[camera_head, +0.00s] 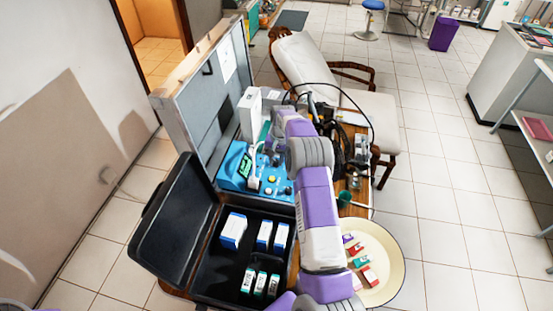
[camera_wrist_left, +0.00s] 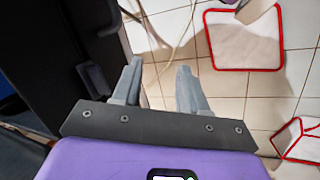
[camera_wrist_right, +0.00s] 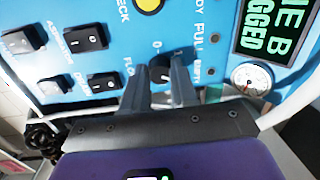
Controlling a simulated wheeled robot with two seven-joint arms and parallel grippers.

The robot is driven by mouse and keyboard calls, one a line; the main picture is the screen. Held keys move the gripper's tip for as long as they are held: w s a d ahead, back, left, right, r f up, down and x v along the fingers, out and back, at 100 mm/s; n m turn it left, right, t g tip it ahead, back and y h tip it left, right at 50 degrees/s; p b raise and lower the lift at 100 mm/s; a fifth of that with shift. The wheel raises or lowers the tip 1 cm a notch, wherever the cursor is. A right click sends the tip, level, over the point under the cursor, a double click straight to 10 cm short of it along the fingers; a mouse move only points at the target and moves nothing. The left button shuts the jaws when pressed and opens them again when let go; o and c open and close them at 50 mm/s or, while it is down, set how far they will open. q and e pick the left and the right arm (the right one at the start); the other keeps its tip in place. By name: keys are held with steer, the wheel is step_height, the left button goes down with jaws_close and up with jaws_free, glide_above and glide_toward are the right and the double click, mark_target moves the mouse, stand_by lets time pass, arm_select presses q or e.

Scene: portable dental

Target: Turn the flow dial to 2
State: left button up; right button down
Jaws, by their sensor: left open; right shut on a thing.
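The blue dental unit (camera_head: 232,180) stands in the open case at the middle left of the head view. Its front panel (camera_wrist_right: 215,20) fills the right wrist view. The small black flow dial (camera_wrist_right: 160,71), with part of its "FLO" label and the marks 0 and 1 showing, sits between the fingers of my right gripper (camera_wrist_right: 158,75), which is shut on it. My fingers hide parts of the dial and its scale, so its exact setting is unclear. My left gripper (camera_wrist_left: 160,65) is open and empty above the floor.
Rocker switches (camera_wrist_right: 97,37), a yellow button (camera_wrist_right: 149,4), a round gauge (camera_wrist_right: 252,79) and a green display (camera_wrist_right: 268,28) surround the dial. A black case (camera_head: 177,220) with several boxes and a round cream tray (camera_head: 389,252) lie nearer.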

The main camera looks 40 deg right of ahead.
steer(key=c, duration=0.9)
jaws_free()
steer(key=r, duration=0.7)
steer(key=shift+s+d+r, duration=0.15)
steer(key=shift+d+r, duration=0.15)
steer(key=shift+d, duration=0.05)
